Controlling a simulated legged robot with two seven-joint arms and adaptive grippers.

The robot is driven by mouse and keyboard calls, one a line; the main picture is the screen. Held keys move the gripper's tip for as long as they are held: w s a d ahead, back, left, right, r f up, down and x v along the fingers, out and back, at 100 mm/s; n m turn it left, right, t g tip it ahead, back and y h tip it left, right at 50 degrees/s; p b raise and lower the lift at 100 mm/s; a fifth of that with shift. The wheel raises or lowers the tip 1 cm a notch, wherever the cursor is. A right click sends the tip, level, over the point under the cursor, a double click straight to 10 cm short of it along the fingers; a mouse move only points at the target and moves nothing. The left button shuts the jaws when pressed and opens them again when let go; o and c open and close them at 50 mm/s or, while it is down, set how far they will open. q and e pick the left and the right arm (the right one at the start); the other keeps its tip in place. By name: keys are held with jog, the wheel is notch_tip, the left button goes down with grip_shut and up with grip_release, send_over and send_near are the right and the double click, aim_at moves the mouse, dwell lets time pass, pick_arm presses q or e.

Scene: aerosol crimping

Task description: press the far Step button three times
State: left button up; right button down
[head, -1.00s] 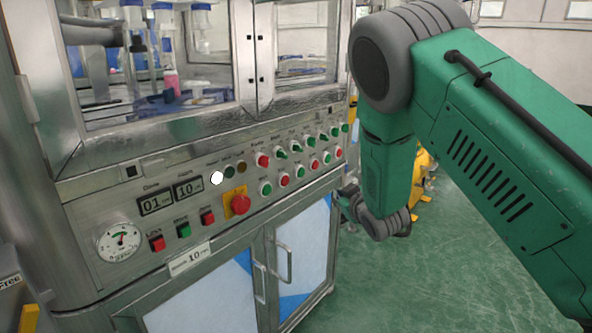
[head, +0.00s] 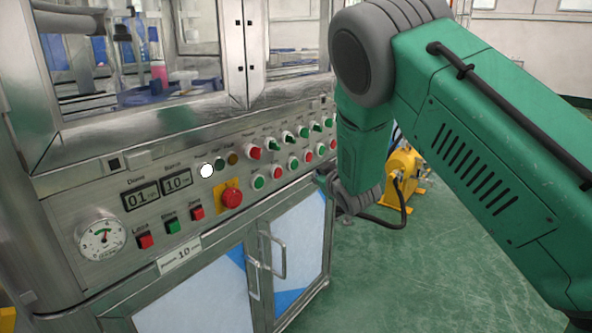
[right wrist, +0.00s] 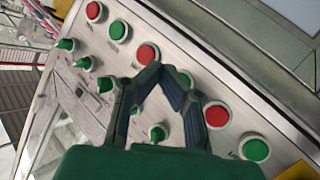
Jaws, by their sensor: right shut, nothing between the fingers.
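The control panel (head: 190,205) carries a far row of alternating green and red push buttons; its labels are too small to read, so I cannot tell which is the far Step button. In the right wrist view, a red button (right wrist: 147,54) and a green button (right wrist: 186,80) of that row lie just beyond my fingertips. Another red button (right wrist: 216,115) lies to the right of the fingers. My right gripper (right wrist: 162,75) is shut and empty, tips towards the panel; contact cannot be judged. In the head view it is mostly hidden behind my wrist. My left gripper is out of view.
A red mushroom button (head: 231,197) on a yellow plate sits mid-panel. Green selector knobs (right wrist: 157,132) lie close to my fingers. Cabinet door handles (head: 281,257) stick out below the panel. A yellow machine (head: 402,172) stands behind; green floor at right is clear.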

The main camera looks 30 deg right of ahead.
aim_at(294, 165)
jog(key=w, duration=0.1)
jog(key=w+a, duration=0.2)
jog(key=w, duration=0.1)
jog(key=shift+r, duration=0.1)
dwell(0.3)
jog(key=shift+w, duration=0.1)
dwell(1.0)
jog(key=shift+w+a, duration=0.2)
jog(key=shift+w, duration=0.05)
